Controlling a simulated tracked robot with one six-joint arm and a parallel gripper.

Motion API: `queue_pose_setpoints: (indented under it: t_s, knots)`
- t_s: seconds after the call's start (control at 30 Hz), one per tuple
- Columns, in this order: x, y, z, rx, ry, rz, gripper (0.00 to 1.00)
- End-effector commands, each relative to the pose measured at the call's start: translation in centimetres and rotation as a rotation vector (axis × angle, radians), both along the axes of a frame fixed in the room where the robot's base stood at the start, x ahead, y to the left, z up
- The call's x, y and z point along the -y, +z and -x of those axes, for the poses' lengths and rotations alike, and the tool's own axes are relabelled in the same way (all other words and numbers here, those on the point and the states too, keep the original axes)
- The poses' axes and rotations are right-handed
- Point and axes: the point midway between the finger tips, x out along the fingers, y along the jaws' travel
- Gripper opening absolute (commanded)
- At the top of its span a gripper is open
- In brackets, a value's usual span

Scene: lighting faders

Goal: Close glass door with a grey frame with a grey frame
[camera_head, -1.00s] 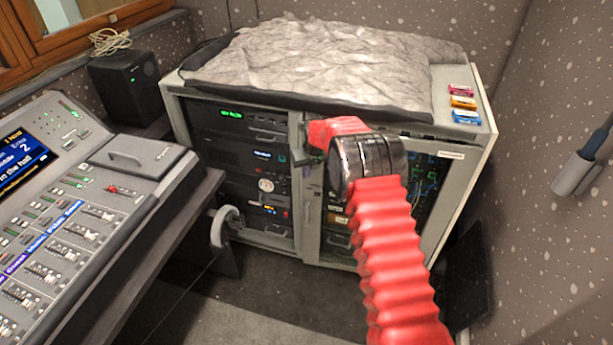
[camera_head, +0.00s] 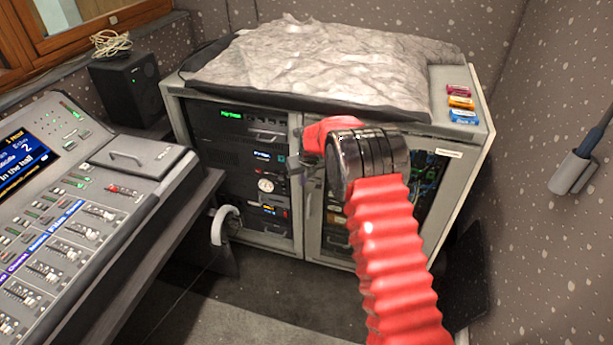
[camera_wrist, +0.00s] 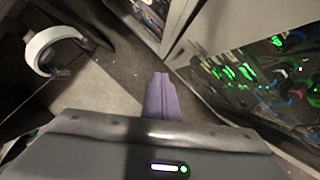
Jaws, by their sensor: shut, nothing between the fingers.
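A rack cabinet has two grey-framed glass doors side by side. The left door (camera_head: 298,215) stands at or near the cabinet front; I cannot tell whether it is fully shut. The right door (camera_head: 437,205) is partly hidden behind my red arm. Its lower part also shows in the wrist view (camera_wrist: 191,40), with lit green electronics behind the glass. My gripper (camera_head: 308,182) is in front of the meeting edges of the two doors. In the wrist view its purple fingers (camera_wrist: 161,85) are together and empty, over the floor close to the doors. Contact with a door cannot be told.
A mixing desk (camera_head: 70,215) stands at the left, with white headphones (camera_head: 222,224) hanging at its side. A speaker (camera_head: 127,85) is behind it. A crumpled grey cloth (camera_head: 320,65) lies on the cabinet top. The carpet in front is clear.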

Motion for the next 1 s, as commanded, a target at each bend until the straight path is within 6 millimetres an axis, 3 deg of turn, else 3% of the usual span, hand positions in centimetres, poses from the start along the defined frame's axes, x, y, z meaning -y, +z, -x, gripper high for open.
queue_pose_setpoints:
  t_s: [0.03, 0.6, 1.0]
  knots:
    - [-0.1, 1.2, 0.0, 0.007, 0.001, -0.001, 0.0]
    - [-0.7, 8.4, 2.8, 0.006, -0.003, -0.001, 0.0]
    - [-0.7, 9.1, 3.1, 0.004, -0.006, 0.0, 0.0]
